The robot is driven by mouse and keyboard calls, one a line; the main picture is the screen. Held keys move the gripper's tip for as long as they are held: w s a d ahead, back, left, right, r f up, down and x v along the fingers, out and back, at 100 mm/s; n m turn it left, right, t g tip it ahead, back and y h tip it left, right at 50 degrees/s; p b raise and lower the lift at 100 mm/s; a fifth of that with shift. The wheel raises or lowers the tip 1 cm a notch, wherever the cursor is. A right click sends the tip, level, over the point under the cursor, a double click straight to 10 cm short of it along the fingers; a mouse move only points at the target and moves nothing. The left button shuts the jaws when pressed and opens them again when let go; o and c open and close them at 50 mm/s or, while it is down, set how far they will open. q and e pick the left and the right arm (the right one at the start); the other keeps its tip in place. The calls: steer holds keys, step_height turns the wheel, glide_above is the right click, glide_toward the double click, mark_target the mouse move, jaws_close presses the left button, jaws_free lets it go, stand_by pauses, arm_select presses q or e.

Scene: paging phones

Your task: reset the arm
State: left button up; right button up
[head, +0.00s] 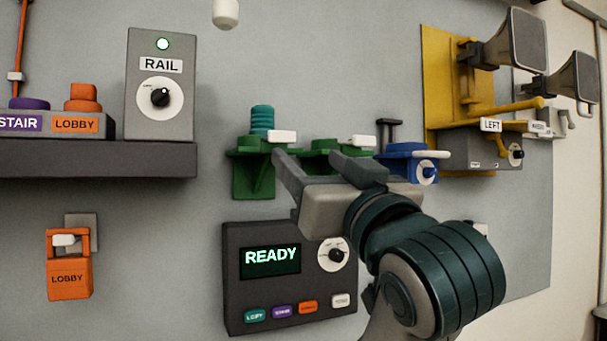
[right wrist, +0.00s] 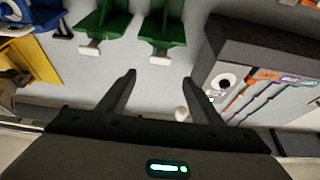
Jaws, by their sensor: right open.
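My right gripper (head: 308,158) reaches up from the lower right in the head view, in front of the wall panel. Its fingers are apart, with nothing seen held between them. In the right wrist view the open fingers (right wrist: 160,80) point toward the green brackets (right wrist: 108,25), with bare grey wall between the tips. In the head view the gripper overlaps the green brackets (head: 255,170), and whether it touches them is unclear. My left gripper is not in view.
A console reading READY (head: 270,262) sits below the gripper. A blue bracket (head: 405,165) and a yellow panel with horns (head: 440,85) are to the right. A shelf (head: 100,160) with the RAIL box (head: 140,110) and an orange LOBBY holder (head: 70,280) are left.

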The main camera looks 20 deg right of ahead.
steer(key=w+f+g, duration=0.2)
steer(key=w+f, duration=0.2)
steer(key=f, duration=0.6)
steer(key=w+f+g, duration=0.2)
steer(key=w+f, duration=0.3)
steer(key=f, duration=0.5)
step_height(320, 180, down, 20)
steer(key=d+g, duration=0.1)
steer(key=g, duration=0.3)
steer(key=s+f+g, duration=0.2)
steer(key=s+f, duration=0.1)
steer(key=f, duration=0.5)
steer(key=s+f+g, duration=0.1)
steer(key=s+f, duration=0.1)
steer(key=f, duration=0.6)
steer(key=s+d+f+n+g, duration=0.2)
steer(key=s+f+g, duration=0.6)
steer(key=s+f, duration=2)
steer(key=w+a+f+t, duration=0.1)
steer(key=w+f, duration=0.1)
steer(key=f, duration=0.7)
steer(key=w+a+f, duration=0.2)
steer(key=f, duration=0.6)
steer(key=s+a+f+t, duration=0.1)
steer(key=s+f, duration=0.2)
steer(key=f, duration=1.2)
steer(key=shift+s+a+f+t+y, duration=0.2)
steer(key=shift+a+t+y, duration=0.1)
steer(key=shift+t+y, duration=0.1)
